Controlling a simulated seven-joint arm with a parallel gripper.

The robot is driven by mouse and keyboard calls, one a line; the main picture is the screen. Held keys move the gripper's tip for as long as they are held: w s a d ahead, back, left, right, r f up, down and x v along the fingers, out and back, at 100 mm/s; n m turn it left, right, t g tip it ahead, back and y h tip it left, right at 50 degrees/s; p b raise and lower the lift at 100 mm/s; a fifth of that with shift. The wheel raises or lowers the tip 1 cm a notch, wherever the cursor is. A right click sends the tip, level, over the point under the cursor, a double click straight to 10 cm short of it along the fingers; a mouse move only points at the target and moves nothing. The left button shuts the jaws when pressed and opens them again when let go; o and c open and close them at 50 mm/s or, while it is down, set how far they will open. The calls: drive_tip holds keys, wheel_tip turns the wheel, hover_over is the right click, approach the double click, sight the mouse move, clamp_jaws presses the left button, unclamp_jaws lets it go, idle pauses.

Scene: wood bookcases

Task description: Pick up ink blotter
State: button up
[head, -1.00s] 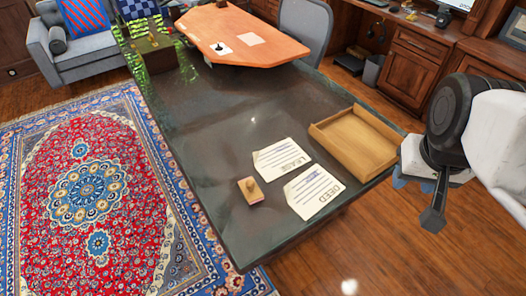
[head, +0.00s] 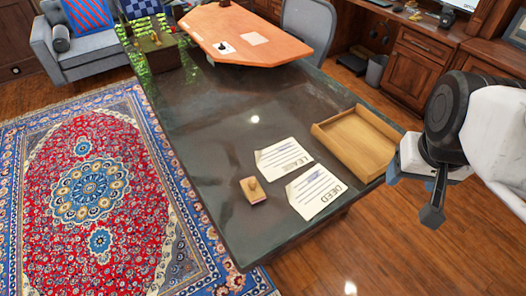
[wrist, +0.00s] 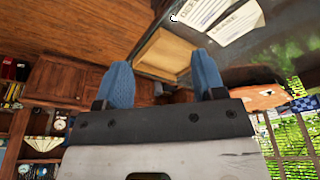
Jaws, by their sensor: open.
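The ink blotter (head: 253,191) is a small wooden block with a round knob on top. It sits on the dark desk top (head: 215,150), left of two paper sheets, near the desk's front edge. My gripper (head: 410,187) is beyond the desk's right edge, well apart from the blotter and over the wood floor. In the wrist view my gripper (wrist: 165,85) shows two blue fingers spread apart with nothing between them. The blotter cannot be made out clearly in the wrist view.
A sheet marked DEED (head: 318,190) and a LEASE sheet (head: 283,157) lie beside the blotter. A shallow wooden tray (head: 335,150) stands on the desk's right side, between my gripper and the papers. An orange board (head: 235,35) is at the back. The desk middle is clear.

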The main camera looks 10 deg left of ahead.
drive_tip(key=w+a+f+n, duration=0.3)
drive_tip(key=w+a+f, duration=0.1)
drive_tip(key=w+a, duration=0.4)
drive_tip(key=n+g, duration=0.3)
drive_tip(key=n, duration=0.4)
hover_over(252, 181)
drive_tip(key=d, duration=0.1)
wheel_tip(252, 181, down, 18)
drive_tip(key=shift+w+f, duration=0.1)
drive_tip(key=shift+a+f, duration=0.35)
drive_tip(key=shift+a, duration=0.1)
drive_tip(key=shift+f, duration=1.25)
drive_tip(key=shift+a+f, duration=0.1)
drive_tip(key=shift+f, duration=2.55)
